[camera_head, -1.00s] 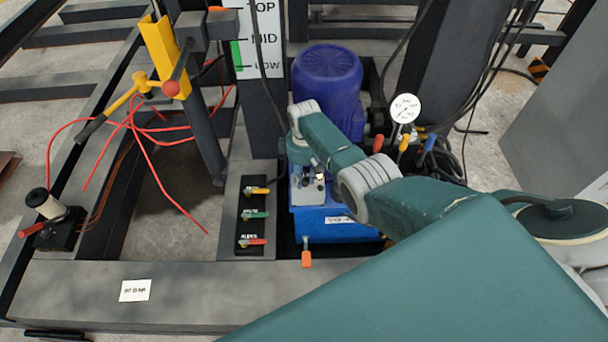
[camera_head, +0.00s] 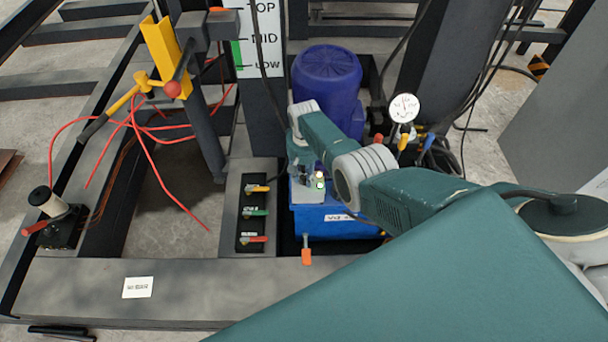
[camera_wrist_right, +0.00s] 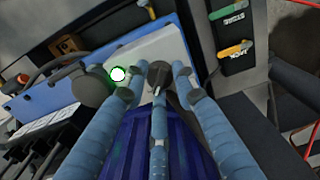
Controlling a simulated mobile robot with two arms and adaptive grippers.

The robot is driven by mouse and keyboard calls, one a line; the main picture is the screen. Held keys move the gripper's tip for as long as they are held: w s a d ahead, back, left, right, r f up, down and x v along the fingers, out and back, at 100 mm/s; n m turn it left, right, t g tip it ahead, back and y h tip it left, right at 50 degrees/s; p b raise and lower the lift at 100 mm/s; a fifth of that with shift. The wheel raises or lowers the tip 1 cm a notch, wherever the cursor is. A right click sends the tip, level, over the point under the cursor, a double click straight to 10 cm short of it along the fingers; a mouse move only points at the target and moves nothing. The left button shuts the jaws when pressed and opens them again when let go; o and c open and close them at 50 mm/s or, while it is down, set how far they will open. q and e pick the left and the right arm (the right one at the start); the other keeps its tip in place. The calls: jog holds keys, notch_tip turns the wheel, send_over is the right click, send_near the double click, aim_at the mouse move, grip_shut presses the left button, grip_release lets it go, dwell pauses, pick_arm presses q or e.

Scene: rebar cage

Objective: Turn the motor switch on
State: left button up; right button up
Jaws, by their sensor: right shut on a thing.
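The motor switch box is a grey panel (camera_wrist_right: 140,50) on the blue tank (camera_head: 330,226), in front of the blue motor (camera_head: 327,80). A lamp glows white-green on it, in the head view (camera_head: 320,181) and the right wrist view (camera_wrist_right: 118,74). My right gripper (camera_wrist_right: 157,82) has its blue fingers closed at a small dark switch knob (camera_wrist_right: 160,92) beside the lamp. The fingers hide much of the knob, so its exact position is hard to tell. In the head view my right wrist covers most of this gripper. My left gripper is not in view.
Three valve levers, yellow (camera_head: 258,189), green (camera_head: 256,212) and red (camera_head: 254,239), stand left of the tank. A round gauge (camera_head: 404,108) is at its right.

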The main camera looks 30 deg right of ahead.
aim_at(305, 176)
jog(key=shift+m, duration=0.6)
jog(key=o, duration=1.2)
jog(key=shift+c, duration=0.2)
notch_tip(305, 176, up, 12)
jog(key=shift+s+d+f, duration=0.1)
